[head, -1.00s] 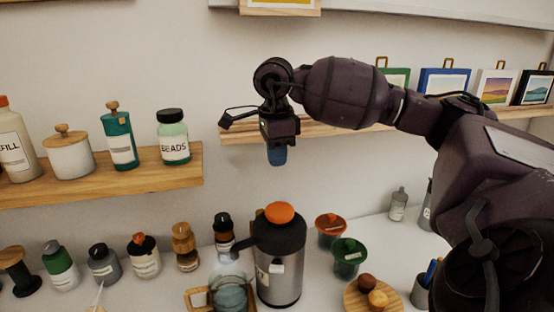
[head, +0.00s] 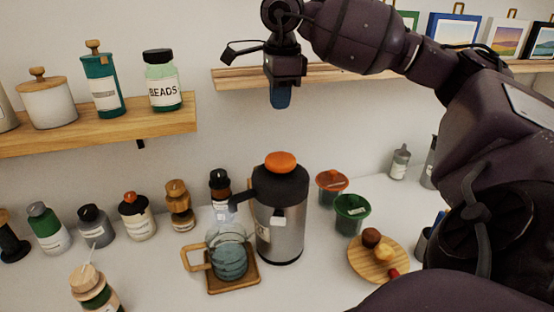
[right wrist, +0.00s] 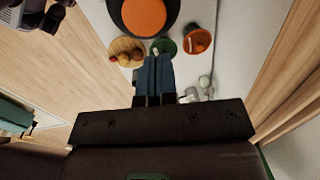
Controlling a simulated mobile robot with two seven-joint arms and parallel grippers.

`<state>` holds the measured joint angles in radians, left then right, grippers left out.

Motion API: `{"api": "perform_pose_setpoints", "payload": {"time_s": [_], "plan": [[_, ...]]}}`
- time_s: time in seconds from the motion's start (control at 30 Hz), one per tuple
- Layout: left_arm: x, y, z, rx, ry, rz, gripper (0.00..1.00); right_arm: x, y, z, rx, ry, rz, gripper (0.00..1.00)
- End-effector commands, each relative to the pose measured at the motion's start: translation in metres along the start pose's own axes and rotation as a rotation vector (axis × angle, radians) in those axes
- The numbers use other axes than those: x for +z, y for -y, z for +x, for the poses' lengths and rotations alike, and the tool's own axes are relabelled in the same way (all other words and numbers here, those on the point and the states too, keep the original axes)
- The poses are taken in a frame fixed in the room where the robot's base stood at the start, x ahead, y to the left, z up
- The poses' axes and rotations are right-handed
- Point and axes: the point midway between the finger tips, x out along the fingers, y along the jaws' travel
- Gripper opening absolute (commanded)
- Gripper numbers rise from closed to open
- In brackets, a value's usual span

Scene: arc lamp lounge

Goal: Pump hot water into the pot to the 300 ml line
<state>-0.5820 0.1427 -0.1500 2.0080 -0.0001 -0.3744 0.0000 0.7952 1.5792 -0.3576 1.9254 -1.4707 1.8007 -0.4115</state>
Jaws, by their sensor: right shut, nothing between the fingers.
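The pump flask (head: 282,235) is a steel cylinder with a black top and a round orange button (head: 281,161). Its black spout points left over the glass pot (head: 228,262), which has a wooden handle and stands on a wooden trivet (head: 244,284). The pot looks bluish in its lower part; I cannot read a line or a level. My right gripper (head: 280,98) is shut and empty, above the orange button and apart from it. In the right wrist view its blue fingertips (right wrist: 158,76) show, with the button (right wrist: 143,14) beyond. My left gripper is not in view.
Orange (head: 332,186) and green (head: 351,212) cups and a round wooden board (head: 378,260) with small things stand right of the flask. Several bottles and jars line the left. A shelf (head: 330,76) runs behind my right gripper.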

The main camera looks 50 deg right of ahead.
Motion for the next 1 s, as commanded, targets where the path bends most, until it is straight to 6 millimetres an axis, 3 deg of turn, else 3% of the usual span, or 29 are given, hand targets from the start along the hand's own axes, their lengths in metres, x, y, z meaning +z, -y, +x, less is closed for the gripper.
{"api": "perform_pose_setpoints", "payload": {"time_s": [0.03, 0.07, 0.3, 0.47, 1.0], "plan": [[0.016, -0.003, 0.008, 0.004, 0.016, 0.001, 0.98, 0.0, 0.004, 0.012, 0.013, 0.0, 0.004, 0.0], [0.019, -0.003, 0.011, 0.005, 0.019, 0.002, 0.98, 0.0, 0.005, 0.012, 0.014, 0.004, 0.006, 0.0], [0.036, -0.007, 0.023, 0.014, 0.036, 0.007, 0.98, -0.005, 0.005, -0.007, 0.051, 0.04, -0.005, 0.0], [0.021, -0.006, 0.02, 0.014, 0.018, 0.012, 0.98, -0.01, -0.005, -0.032, 0.084, 0.061, -0.035, 0.0], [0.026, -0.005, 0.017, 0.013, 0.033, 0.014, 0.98, -0.011, -0.008, -0.025, 0.104, 0.049, -0.048, 0.0]]}}
